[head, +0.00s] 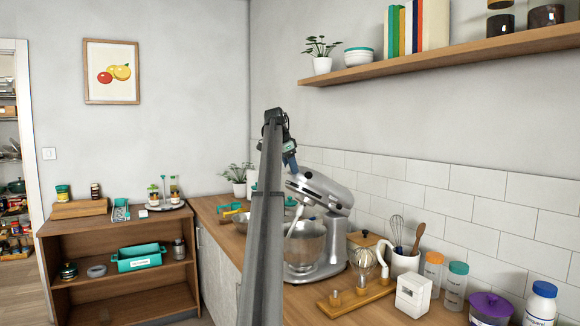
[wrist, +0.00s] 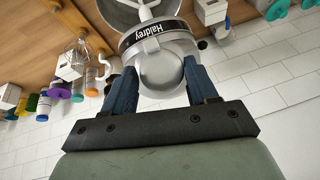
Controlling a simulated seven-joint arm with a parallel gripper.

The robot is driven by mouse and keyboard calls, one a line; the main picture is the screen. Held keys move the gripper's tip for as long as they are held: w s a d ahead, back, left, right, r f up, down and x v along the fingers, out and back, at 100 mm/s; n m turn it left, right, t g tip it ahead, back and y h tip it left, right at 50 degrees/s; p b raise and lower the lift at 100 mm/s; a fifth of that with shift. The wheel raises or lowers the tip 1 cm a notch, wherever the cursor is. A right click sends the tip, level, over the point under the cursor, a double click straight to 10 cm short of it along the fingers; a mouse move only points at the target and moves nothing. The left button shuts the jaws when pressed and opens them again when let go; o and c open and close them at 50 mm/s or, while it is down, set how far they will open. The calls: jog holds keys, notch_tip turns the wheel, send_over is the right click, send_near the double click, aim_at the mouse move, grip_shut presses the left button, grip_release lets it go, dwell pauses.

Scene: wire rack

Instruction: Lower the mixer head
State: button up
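The silver stand mixer stands on the wooden counter with its head (head: 320,190) tilted up, the raised end toward the left. A pale beater hangs from the head toward the metal bowl (head: 305,243). In the wrist view the rounded end of the mixer head (wrist: 161,72) lies between my two blue fingers, beside a black "Haidrey" band. My gripper (head: 290,162) is at the raised end of the head, partly hidden by my arm. In the wrist view my gripper (wrist: 160,82) has its fingers wide apart around the head; whether they touch it is unclear.
A white crock (head: 403,262) with utensils, a white box (head: 413,294), a wooden stand with a whisk (head: 362,262) and several jars stand right of the mixer. A wall shelf (head: 440,58) is above. A low wooden cabinet (head: 80,232) stands at the left.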

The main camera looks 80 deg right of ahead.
aim_at(284, 173)
jog(key=shift+w+d, duration=0.15)
jog(key=c, duration=0.9)
jog(key=shift+g+h, duration=0.4)
jog(key=shift+h, duration=0.1)
jog(key=f, duration=0.1)
jog(key=w+a+f, duration=0.1)
jog(key=a+f, duration=0.1)
jog(key=shift+w, duration=0.4)
grip_shut()
jog(key=shift+w+f, duration=0.15)
jog(key=o, duration=1.4)
grip_release()
jog(key=v, duration=1.3)
jog(key=shift+w+a+r, duration=0.2)
jog(key=shift+w+a, duration=0.05)
jog(key=shift+a, duration=0.1)
